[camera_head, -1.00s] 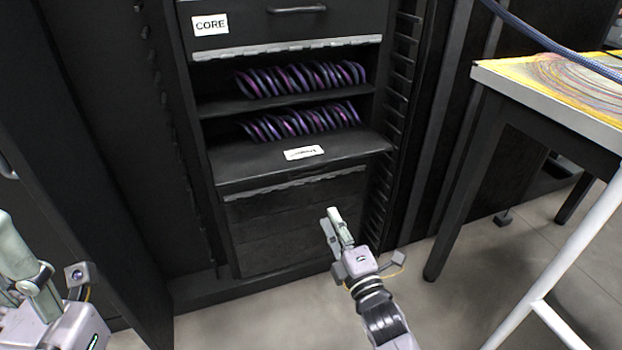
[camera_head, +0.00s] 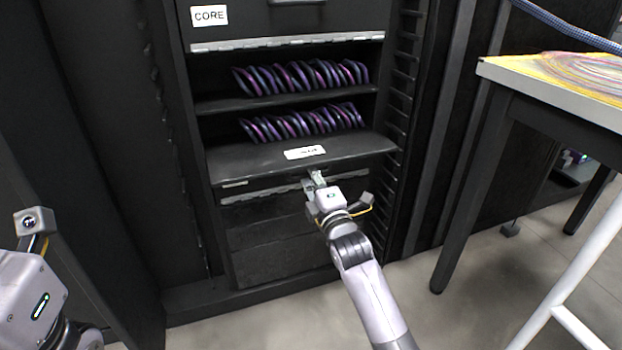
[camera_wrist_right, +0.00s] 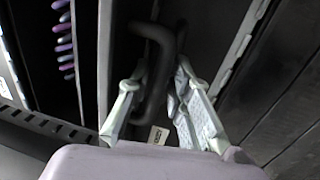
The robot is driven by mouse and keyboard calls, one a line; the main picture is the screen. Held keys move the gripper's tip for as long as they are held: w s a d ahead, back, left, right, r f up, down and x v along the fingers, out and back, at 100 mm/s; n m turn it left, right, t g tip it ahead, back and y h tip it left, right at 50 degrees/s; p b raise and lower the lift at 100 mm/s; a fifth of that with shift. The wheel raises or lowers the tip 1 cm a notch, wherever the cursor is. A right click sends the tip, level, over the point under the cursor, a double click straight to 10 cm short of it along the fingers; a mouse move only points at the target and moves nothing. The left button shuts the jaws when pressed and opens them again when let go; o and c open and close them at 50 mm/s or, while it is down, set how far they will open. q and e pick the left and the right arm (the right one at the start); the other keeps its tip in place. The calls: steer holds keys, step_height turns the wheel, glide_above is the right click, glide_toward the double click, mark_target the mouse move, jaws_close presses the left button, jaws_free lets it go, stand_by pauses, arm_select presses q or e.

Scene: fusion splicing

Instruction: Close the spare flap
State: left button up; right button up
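The spare flap (camera_head: 250,162) is a black panel folded down and out, lying about level at the front of an open cabinet compartment in the head view. It bears a small white label (camera_head: 304,152), too small to read. My right gripper (camera_head: 315,179) is just below the flap's front edge. In the right wrist view, its two fingers (camera_wrist_right: 157,88) stand apart on either side of a dark bar handle (camera_wrist_right: 158,65), with no firm grip visible.
Two shelves of purple coiled cables (camera_head: 300,77) sit inside the compartment. Above is a shut flap labelled CORE (camera_head: 209,16). Closed black panels (camera_head: 280,262) lie below. A table (camera_head: 520,86) with a white rail stands at right. Bare floor (camera_head: 240,325) is in front.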

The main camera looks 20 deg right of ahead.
steer(key=shift+w, duration=0.1)
steer(key=shift+c, duration=0.3)
jaws_close()
stand_by(0.4)
